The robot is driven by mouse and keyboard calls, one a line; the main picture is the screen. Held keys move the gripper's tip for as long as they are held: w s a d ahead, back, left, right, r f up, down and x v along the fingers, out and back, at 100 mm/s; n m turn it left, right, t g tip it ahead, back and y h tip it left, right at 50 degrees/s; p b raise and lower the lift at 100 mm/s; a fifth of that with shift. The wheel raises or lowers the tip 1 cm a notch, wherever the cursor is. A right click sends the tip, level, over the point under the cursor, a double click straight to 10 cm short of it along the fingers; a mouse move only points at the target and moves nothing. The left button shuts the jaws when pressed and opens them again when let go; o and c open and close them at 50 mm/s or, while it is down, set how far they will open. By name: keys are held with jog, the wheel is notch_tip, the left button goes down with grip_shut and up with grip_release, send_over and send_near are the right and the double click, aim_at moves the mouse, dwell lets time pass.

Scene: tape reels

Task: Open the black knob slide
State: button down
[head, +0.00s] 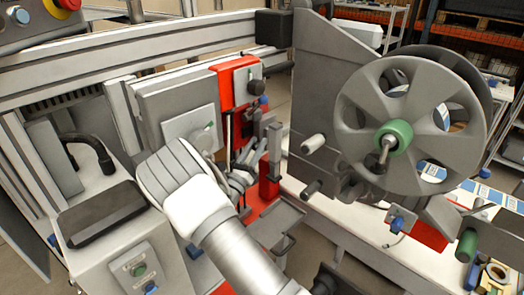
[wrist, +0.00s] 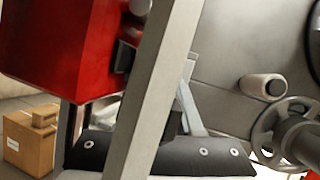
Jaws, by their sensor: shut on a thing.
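The red slide unit (head: 228,85) stands at the middle of the head view, with a round black knob (head: 256,88) near its top. In the wrist view the red housing (wrist: 60,45) fills the upper left. My gripper (head: 256,158) is in front of the unit's lower part, below that top knob. In the wrist view my gripper (wrist: 184,112) is partly hidden by a grey diagonal bar. It is shut on a small dark part of the slide, mostly hidden by the fingers and bar.
A big grey reel (head: 362,115) with a green hub is at the right. A grey control box (head: 115,250) is at lower left. A cardboard box (wrist: 30,140) lies beyond in the wrist view.

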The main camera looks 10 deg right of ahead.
jog(key=c, duration=0.6)
grip_release()
jog(key=shift+s, duration=0.1)
